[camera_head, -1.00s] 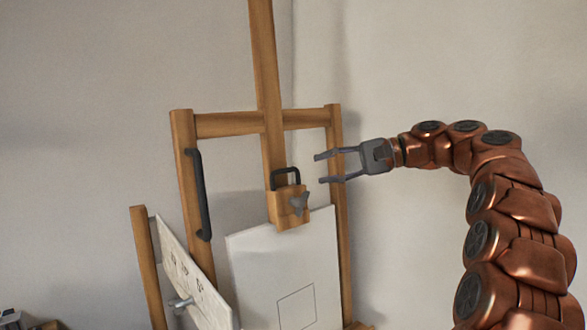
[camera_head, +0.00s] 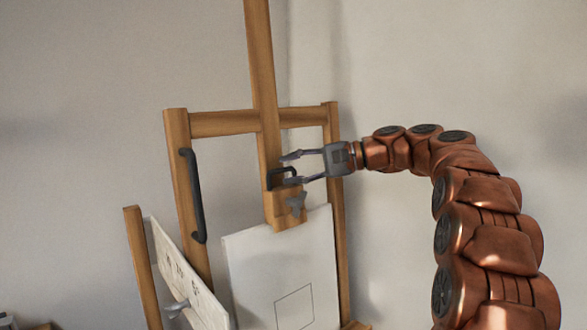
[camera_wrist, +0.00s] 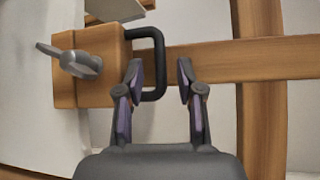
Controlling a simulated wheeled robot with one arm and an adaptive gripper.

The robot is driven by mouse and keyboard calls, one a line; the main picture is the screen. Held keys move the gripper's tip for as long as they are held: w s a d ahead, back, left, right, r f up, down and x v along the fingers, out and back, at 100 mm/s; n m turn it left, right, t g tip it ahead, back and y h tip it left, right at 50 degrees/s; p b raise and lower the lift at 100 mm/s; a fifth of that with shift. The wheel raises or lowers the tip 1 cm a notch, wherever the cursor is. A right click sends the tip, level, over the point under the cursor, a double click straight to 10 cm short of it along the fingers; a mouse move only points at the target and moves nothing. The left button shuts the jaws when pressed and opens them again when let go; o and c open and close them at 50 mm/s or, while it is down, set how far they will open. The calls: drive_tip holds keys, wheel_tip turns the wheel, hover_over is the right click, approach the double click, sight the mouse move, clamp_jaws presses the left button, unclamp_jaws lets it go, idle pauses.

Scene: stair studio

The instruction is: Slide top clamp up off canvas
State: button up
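The top clamp (camera_head: 284,210) is a wooden block on the easel's centre mast, with a dark handle (camera_head: 283,172) on top and a grey wing knob (camera_head: 296,202) on its front. It sits at the top edge of the white canvas (camera_head: 285,268). My gripper (camera_head: 288,168) is open at the handle, coming from the right. In the wrist view the clamp (camera_wrist: 88,82) lies at left, and the handle (camera_wrist: 158,62) reaches between my open fingertips (camera_wrist: 158,68). I cannot tell whether either finger touches the handle.
The wooden easel mast (camera_head: 262,80) runs up above the clamp. A crossbar (camera_head: 225,123) and side posts frame it. A dark bar handle (camera_head: 194,195) is on the left post. A marked board (camera_head: 185,275) leans at lower left. The wall at right is clear.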

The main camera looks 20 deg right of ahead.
clamp_jaws()
idle(0.7)
